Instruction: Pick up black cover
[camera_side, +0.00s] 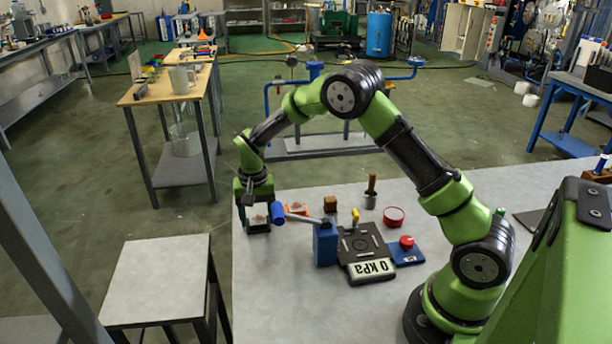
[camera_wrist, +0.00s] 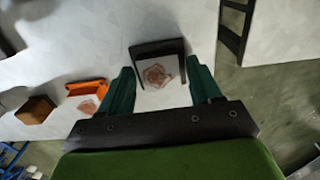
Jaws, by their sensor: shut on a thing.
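The black cover (camera_wrist: 160,48) is a dark open frame in the wrist view, sitting between the two green fingers of my gripper (camera_wrist: 156,92). A pale piece with a reddish pattern (camera_wrist: 156,75) shows inside the frame. In the side view my gripper (camera_side: 257,208) points down at the table's left edge. The cover (camera_side: 258,230) shows low between its fingers, at or close to the tabletop; I cannot tell whether it is lifted. My gripper is shut on the cover.
An orange frame (camera_wrist: 88,87) and a wooden block (camera_wrist: 36,109) lie to the left in the wrist view. In the side view, a blue container (camera_side: 325,245), a dark board reading "0 kPa" (camera_side: 366,250) and a red button (camera_side: 406,242) stand to the right.

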